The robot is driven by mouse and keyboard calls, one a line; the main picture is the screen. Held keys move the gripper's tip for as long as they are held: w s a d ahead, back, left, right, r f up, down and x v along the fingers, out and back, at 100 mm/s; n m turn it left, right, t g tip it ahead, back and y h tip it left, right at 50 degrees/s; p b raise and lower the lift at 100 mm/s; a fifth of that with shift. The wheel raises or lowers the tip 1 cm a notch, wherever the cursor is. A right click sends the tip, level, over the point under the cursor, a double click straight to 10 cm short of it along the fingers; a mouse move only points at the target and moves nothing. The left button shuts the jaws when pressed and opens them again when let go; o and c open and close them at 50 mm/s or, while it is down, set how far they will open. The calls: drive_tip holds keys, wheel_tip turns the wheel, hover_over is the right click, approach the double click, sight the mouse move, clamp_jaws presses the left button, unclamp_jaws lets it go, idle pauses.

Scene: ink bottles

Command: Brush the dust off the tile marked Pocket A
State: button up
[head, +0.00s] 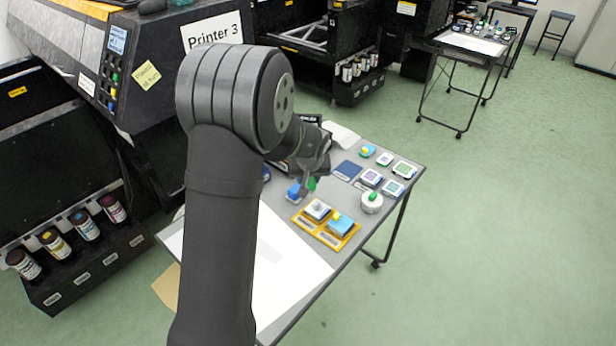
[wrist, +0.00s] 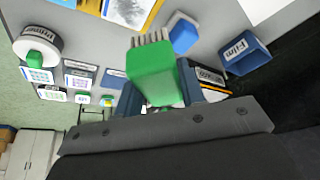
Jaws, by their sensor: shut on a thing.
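My gripper (wrist: 160,98) is shut on a green-handled brush (wrist: 152,72), its pale bristles pointing away from the jaws. In the head view my gripper (head: 309,178) holds the green brush (head: 311,185) over the table, just behind the yellow tray (head: 325,238). The tray holds two tiles side by side: a white one with a grey patch (head: 317,209) and a blue one with yellow on it (head: 341,223). In the wrist view a grey-speckled tile (wrist: 127,10) shows at the top edge, beyond the bristles and apart from them. The pocket labels are too small to read.
A blue block (head: 294,190) stands left of the brush. A blue bin marked Film (wrist: 247,55) is close by. A round white pot with a green lid (head: 371,201) stands right of the tray. Several small tiles and a dark blue mat (head: 347,170) lie behind.

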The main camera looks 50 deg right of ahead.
drive_tip(key=shift+f, duration=2.85)
drive_tip(key=shift+f, duration=1)
drive_tip(key=shift+s, duration=0.15)
